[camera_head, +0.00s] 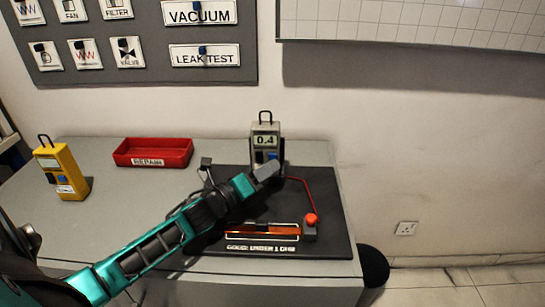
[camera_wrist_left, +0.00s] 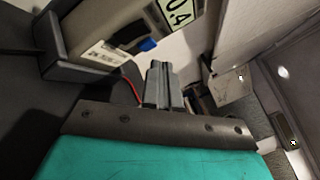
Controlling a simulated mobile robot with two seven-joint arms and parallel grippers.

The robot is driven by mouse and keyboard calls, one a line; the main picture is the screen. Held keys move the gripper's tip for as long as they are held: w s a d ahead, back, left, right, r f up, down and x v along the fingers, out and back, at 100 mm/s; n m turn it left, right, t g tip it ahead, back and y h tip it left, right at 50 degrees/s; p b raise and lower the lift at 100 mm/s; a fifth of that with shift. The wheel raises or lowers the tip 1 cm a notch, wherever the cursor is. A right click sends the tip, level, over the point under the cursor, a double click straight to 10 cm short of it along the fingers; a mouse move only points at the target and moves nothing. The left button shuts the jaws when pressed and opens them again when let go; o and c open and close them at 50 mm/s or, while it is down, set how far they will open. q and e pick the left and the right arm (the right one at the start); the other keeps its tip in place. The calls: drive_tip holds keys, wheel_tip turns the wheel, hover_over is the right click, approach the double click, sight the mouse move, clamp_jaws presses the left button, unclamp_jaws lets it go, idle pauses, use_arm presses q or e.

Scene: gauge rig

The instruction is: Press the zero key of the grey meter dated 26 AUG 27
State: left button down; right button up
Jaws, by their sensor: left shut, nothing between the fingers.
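The grey meter (camera_head: 265,133) stands upright at the back of the black mat, its display reading 0.4. A blue key (camera_head: 259,157) shows on its front, partly crowded by my gripper. My left gripper (camera_head: 269,169) is shut and empty, its tips at the lower front of the meter. In the left wrist view the shut fingers (camera_wrist_left: 160,77) point toward the tilted-looking meter (camera_wrist_left: 125,22); its blue key (camera_wrist_left: 149,45) and white label (camera_wrist_left: 103,53) lie up and left of the tips. I cannot read the date or tell whether the tips touch the meter. My right gripper is out of view.
A yellow meter (camera_head: 60,171) stands at the left of the grey table (camera_head: 110,213). A red REPAIR tray (camera_head: 152,163) lies behind. The black mat (camera_head: 337,232) carries a red-tipped probe (camera_head: 311,219) on a red lead. A sign board (camera_head: 150,77) hangs on the wall.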

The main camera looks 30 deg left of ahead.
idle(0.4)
use_arm(q)
drive_tip(key=shift+w+a, duration=0.2)
drive_tip(key=shift+w, duration=0.2)
drive_tip(key=shift+w+a, duration=0.3)
drive_tip(key=shift+w, duration=0.1)
idle(0.7)
drive_tip(key=shift+s+d, duration=0.5)
drive_tip(key=shift+s, duration=0.3)
drive_tip(key=shift+s+d+p, duration=0.25)
drive_tip(key=shift+s+p, duration=0.05)
drive_tip(key=shift+s, duration=0.05)
drive_tip(key=shift+s+d+p, duration=0.3)
drive_tip(key=shift+s+d, duration=0.25)
drive_tip(key=shift+s, duration=0.35)
drive_tip(key=shift+s+d+p, duration=0.3)
drive_tip(key=shift+s+d, duration=0.25)
drive_tip(key=shift+s, duration=0.35)
